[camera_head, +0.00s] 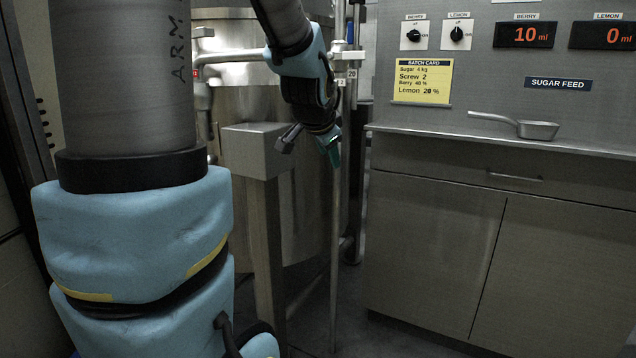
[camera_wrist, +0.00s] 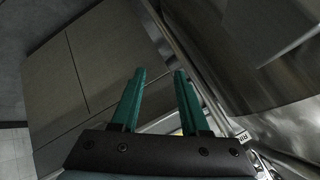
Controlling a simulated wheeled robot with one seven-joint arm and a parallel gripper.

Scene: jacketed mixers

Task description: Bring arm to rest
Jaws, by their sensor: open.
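My arm reaches from the left foreground up over the top and down to the middle of the head view. My gripper (camera_head: 333,150) hangs there, pointing down, in front of the steel mixer vessel (camera_head: 300,205) and just right of a grey box on a post. In the wrist view my gripper (camera_wrist: 158,95) shows two green fingers spread apart with nothing between them. Beyond the fingers are a cabinet side and the curved vessel wall. Part of the vessel is hidden behind my arm.
The grey box (camera_head: 255,150) on its post stands close to my gripper. A vertical pipe (camera_head: 337,250) runs below it. At right, a steel cabinet (camera_head: 430,240) bears a metal scoop (camera_head: 537,130) on its top. A yellow batch card (camera_head: 422,82) and dials are on the panel above.

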